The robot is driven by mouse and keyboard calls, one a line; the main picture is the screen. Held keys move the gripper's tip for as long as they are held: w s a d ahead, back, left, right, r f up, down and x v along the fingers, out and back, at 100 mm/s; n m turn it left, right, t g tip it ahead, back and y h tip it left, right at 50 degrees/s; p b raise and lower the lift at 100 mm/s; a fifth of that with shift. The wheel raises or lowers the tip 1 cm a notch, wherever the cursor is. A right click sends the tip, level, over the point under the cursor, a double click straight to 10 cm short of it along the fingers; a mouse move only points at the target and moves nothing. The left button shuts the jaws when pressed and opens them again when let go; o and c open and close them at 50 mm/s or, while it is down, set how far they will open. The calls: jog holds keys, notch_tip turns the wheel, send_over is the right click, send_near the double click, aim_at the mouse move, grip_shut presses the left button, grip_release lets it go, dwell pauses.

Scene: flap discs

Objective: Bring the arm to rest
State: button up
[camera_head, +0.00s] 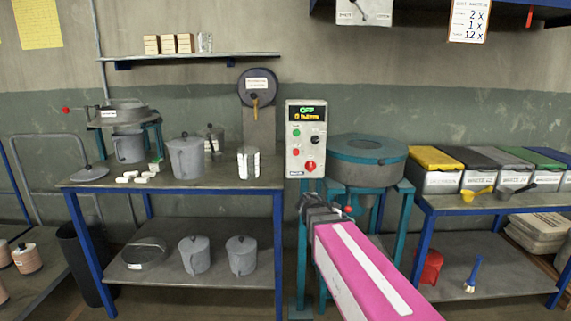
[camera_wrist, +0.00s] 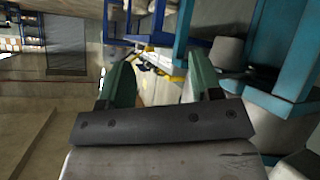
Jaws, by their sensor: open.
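My arm shows in the head view as a pink link with a white stripe, reaching up from the lower right. My gripper (camera_head: 318,205) is at its far end, in front of the teal machine stand and below the control box (camera_head: 306,139). In the wrist view my gripper (camera_wrist: 160,84) is open, its two green fingers apart with nothing between them. The control box display reads OFF, with a second line too small to read surely. The mixer drum (camera_head: 366,160) sits on the teal stand to the right of my gripper.
The left table (camera_head: 225,183) holds a grey lidded pot (camera_head: 186,157), a striped cup (camera_head: 248,162) and several white pieces. The right bench (camera_head: 500,201) holds several lidded bins, a yellow scoop (camera_head: 478,194) and a dark scoop (camera_head: 516,190). A red bucket (camera_head: 431,266) stands on its lower shelf.

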jog(key=s+a+f+n+g+y, duration=0.1)
jog(key=s+f+n+y, duration=0.4)
jog(key=f, duration=0.3)
jog(key=s+a+f+n+g+y, duration=0.1)
jog(key=s+f+n+g+y, duration=0.1)
jog(key=s+f+n+y, duration=0.3)
notch_tip(320, 180, down, 4)
jog(key=shift+s+a+f+n+y, duration=0.15)
jog(key=shift+s+a+n+y, duration=0.3)
jog(key=shift+s, duration=0.55)
jog(key=shift+d, duration=0.1)
